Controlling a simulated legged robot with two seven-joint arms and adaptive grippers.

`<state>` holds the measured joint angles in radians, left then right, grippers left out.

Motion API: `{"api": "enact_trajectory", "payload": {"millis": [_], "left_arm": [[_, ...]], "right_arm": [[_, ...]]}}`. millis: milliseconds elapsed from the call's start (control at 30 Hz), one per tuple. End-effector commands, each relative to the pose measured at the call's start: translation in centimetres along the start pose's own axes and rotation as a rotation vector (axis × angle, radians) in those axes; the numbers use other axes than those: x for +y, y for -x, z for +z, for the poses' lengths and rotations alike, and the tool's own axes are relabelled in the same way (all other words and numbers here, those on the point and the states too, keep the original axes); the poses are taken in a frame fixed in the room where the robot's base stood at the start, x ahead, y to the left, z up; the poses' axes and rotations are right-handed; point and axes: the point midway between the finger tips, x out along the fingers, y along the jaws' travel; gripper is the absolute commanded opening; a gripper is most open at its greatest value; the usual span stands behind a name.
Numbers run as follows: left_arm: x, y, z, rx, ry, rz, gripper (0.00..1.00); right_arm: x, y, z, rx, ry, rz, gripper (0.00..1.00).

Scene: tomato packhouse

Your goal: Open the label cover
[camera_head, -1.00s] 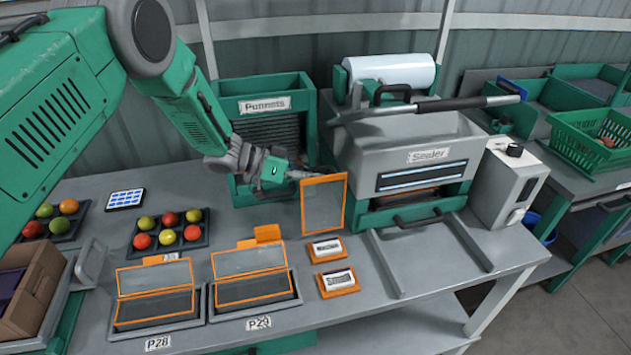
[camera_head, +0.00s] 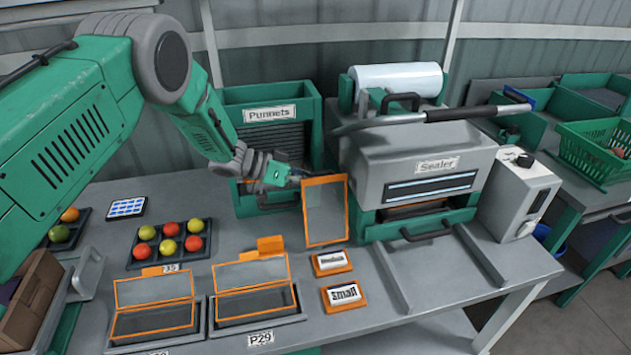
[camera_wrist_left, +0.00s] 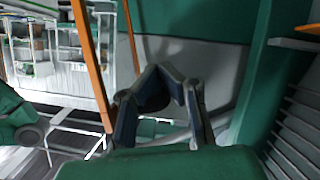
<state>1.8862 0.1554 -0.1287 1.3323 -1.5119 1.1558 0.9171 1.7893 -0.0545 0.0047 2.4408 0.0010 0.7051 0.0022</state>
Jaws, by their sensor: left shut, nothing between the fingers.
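The label cover (camera_head: 326,211), a clear panel in an orange frame, stands upright, swung open, behind two orange label blocks. The front block (camera_head: 344,295) reads "Small"; the text on the rear block (camera_head: 331,262) is too small to read surely. My left gripper (camera_head: 305,174) is shut and empty at the cover's upper left edge; I cannot tell whether it touches. In the left wrist view, the shut fingers (camera_wrist_left: 162,72) show beside an orange bar (camera_wrist_left: 91,65), which looks like part of the cover frame. My right gripper is not in view.
The punnet dispenser (camera_head: 268,112) stands behind the gripper, and the grey sealer (camera_head: 425,145) stands to the right. Two orange-framed lids (camera_head: 251,271) stand over trays at the front. A tray of tomatoes (camera_head: 134,262) lies at left. Bare bench lies left of the cover.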

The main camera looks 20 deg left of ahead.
Motion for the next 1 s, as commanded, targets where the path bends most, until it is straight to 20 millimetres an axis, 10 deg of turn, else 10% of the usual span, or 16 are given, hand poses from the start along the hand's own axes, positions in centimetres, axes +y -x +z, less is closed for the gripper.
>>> {"api": "enact_trajectory", "payload": {"millis": [33,467,1000], "left_arm": [[-0.4,0.4,-2.4,0.038,-0.022,-0.009,0.12],[-0.6,0.7,-1.6,0.025,-0.016,-0.009,0.2],[-0.6,10.6,-1.5,0.03,-0.017,-0.009,0.2]], "right_arm": [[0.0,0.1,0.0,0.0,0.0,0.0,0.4],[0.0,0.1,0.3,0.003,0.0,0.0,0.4],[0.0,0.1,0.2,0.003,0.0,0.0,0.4]]}}
